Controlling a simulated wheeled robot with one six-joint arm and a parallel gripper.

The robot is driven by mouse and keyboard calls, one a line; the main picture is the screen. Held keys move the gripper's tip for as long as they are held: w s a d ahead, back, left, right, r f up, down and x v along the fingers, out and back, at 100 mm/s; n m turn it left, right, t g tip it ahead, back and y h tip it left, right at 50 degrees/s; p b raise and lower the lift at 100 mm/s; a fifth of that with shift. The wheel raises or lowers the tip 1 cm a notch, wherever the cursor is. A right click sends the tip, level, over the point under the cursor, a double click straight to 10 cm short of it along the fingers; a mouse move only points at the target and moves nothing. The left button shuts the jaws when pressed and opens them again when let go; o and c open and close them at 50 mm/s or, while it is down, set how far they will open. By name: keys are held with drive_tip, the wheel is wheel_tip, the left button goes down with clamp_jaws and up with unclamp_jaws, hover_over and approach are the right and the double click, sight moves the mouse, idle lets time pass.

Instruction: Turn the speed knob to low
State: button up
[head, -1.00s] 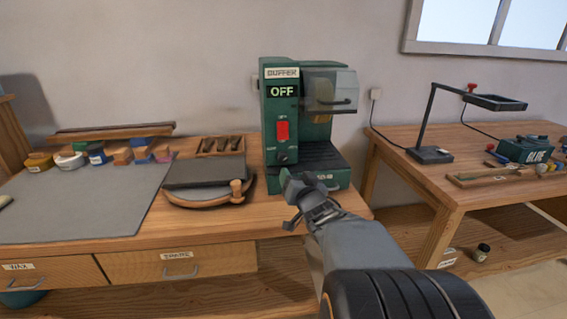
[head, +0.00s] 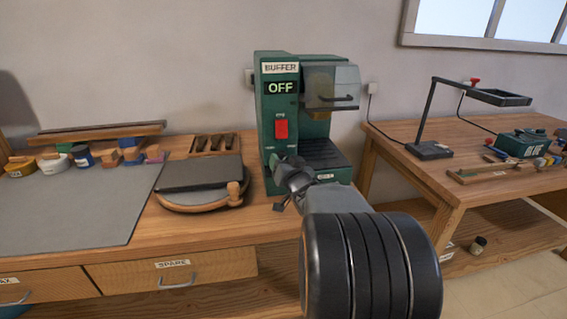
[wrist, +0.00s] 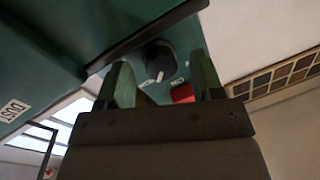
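The green buffer machine (head: 275,105) stands on the workbench, its display reading OFF, with a red switch (head: 281,129) on its front. My gripper (head: 279,164) is at the lower front of the machine and covers the knob area in the head view. In the wrist view the black round speed knob (wrist: 159,56) with a white pointer mark lies between my two green fingers, which are apart. I see a gap on each side of the knob; whether either finger touches it I cannot tell. The small labels by the knob are too blurred to read.
A clear guard (head: 335,85) sticks out at the machine's upper right. A round wooden stand with a dark slab (head: 200,174) is just left of my gripper. A second table (head: 410,170) with a lamp stands at right. The grey mat (head: 80,205) is clear.

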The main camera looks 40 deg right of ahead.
drive_tip(key=c, duration=0.9)
drive_tip(key=shift+n, duration=0.3)
drive_tip(key=shift+a+r+n+g+h+b, duration=0.1)
drive_tip(key=shift+n+g+h+b, duration=0.25)
drive_tip(key=shift+n+b, duration=1.7)
drive_tip(key=shift+d+f+n+g+h+b, duration=0.15)
drive_tip(key=shift+n+g+b, duration=0.65)
drive_tip(key=shift+n, duration=2.3)
drive_tip(key=shift+a+r+n+g+h+b, duration=0.15)
drive_tip(key=shift+n+h+b, duration=0.15)
drive_tip(key=shift+n+b, duration=1.9)
drive_tip(key=shift+n, duration=0.55)
